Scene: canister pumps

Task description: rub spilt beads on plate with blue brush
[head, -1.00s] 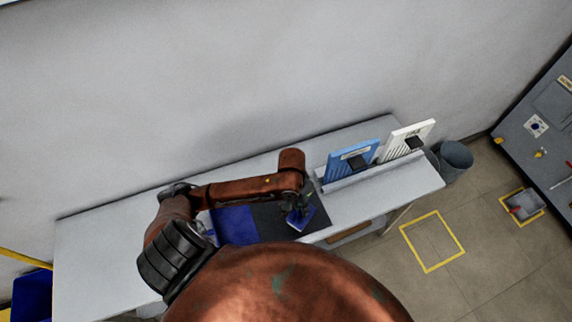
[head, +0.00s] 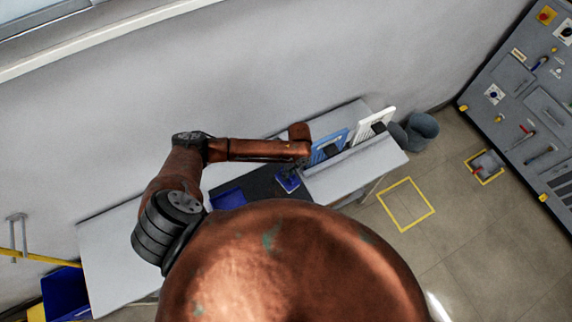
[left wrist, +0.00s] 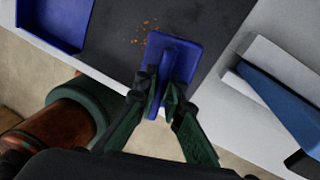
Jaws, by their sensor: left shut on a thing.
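A blue brush (left wrist: 180,48) with a flat block and a raised grip shows in the left wrist view. My left gripper (left wrist: 165,102) is shut on its raised grip. The brush (head: 288,181) is at the right part of a dark plate (head: 262,184) on the bench; whether it touches the plate I cannot tell. Several small orange beads (left wrist: 145,28) lie on the dark plate (left wrist: 113,45), just left of the brush's far end. In the head view, my left gripper (head: 294,170) is small and partly hidden by its arm. My right gripper is not in view.
A blue tray (left wrist: 52,24) lies left of the beads. Right of the plate stands a rack with a blue panel (head: 329,146) and a white panel (head: 376,125). A grey bin (head: 421,130) is beyond the bench's right end. A wall runs behind the bench.

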